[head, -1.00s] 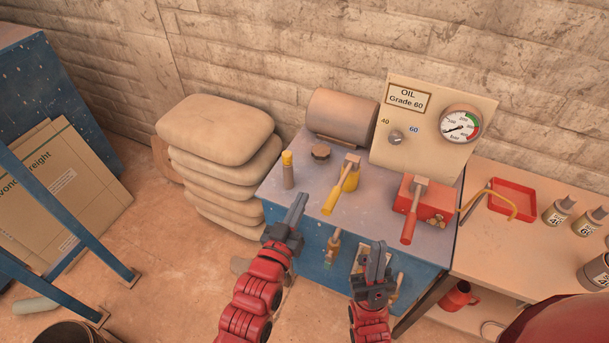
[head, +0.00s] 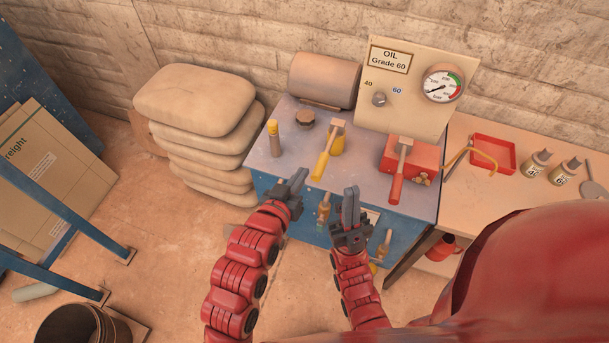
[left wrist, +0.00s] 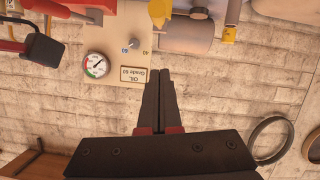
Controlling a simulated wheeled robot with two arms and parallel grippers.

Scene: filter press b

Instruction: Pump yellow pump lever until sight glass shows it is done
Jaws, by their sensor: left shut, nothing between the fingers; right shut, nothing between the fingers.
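The yellow pump lever (head: 322,164) slants toward me from its yellow pump on the blue bench, with a pale block at its upper end. A small yellow-topped cylinder (head: 273,137), possibly the sight glass, stands to its left; its level is too small to read. My left gripper (head: 299,176) is shut and empty, just left of and below the lever's near end, apart from it. My right gripper (head: 351,194) is shut and empty in front of the bench, right of and below the lever. The left wrist view shows the left fingers (left wrist: 160,78) closed together.
A red pump with a red lever (head: 397,174) stands to the right. Behind are the oil panel (head: 415,100) reading Grade 60, its gauge (head: 442,84) and a tank (head: 324,80). Stacked sacks (head: 205,140) stand left of the bench. A wooden table (head: 560,210) is at right.

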